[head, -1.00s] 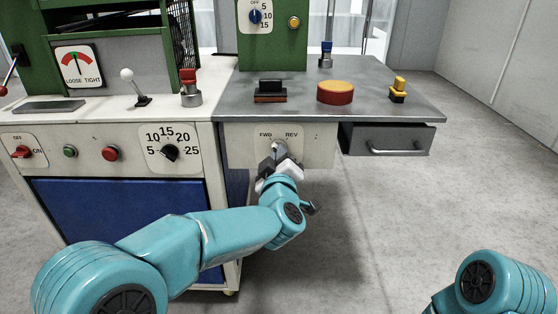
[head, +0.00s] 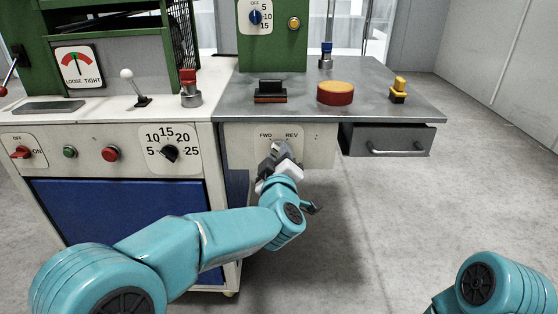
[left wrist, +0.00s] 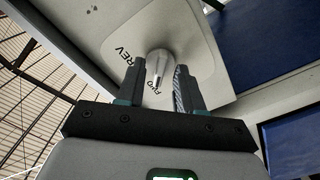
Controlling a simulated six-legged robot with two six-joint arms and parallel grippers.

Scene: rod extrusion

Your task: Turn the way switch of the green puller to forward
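The way switch (head: 275,146) sits on a pale plate marked FWD on the left and REV on the right, under the grey table top. In the head view my left gripper (head: 277,154) is right in front of it and hides most of the knob. In the left wrist view the pale metal knob (left wrist: 159,62) lies between the two fingers of this gripper (left wrist: 160,82), which stand apart with a narrow gap on the right. Contact and the knob's exact setting cannot be told. My right gripper is out of view.
The grey table top (head: 225,103) bears a black-and-red switch (head: 270,91), a red-and-yellow button (head: 335,93) and a yellow knob (head: 398,90). A drawer (head: 388,139) is right of the switch plate. The white cabinet (head: 90,124) is at left. The floor at right is clear.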

